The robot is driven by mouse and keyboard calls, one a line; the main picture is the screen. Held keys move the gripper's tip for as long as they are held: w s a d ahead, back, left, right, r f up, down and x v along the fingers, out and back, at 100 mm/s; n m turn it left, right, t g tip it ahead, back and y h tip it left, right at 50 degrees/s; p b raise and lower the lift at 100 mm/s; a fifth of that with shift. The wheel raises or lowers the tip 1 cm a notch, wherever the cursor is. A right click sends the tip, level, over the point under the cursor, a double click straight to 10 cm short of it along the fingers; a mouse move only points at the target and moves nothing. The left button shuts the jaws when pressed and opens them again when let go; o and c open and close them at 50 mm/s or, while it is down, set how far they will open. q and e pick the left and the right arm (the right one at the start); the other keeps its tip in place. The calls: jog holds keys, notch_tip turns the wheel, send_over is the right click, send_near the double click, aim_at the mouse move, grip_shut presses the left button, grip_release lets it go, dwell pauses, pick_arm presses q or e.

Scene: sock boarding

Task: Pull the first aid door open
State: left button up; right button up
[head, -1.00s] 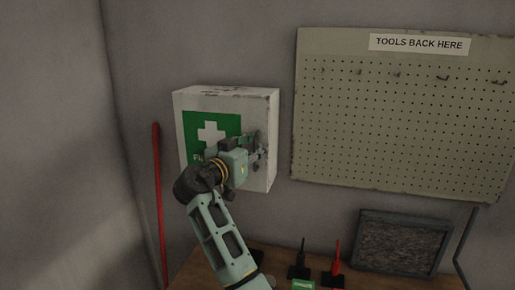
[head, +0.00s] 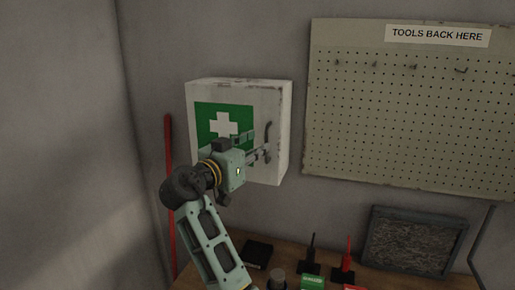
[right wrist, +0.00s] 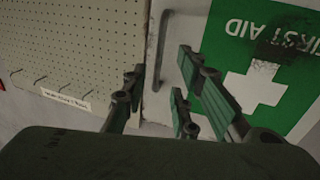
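The white first aid cabinet (head: 238,92) hangs on the wall, its door with the green cross sign (head: 208,121) shut. The dark bar handle (head: 267,145) is on the door's right side. My right gripper (head: 266,143) is open in front of the door, fingers pointing at the handle. In the right wrist view, which is turned over, the handle (right wrist: 162,45) appears between the spread fingers (right wrist: 160,80), with nothing gripped. I cannot tell whether the fingertips reach past the handle. My left gripper is not in view.
A pegboard (head: 410,110) labelled TOOLS BACK HERE hangs right of the cabinet. Below, a wooden bench (head: 215,275) holds small items and a dark framed panel (head: 412,240). A red pole (head: 169,160) stands at the left. The wall between cabinet and pegboard is bare.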

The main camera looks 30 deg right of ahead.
dwell(0.3)
jog(key=shift+b, duration=0.35)
jog(key=v, duration=0.7)
jog(key=shift+a, duration=0.25)
jog(key=shift+a, duration=0.1)
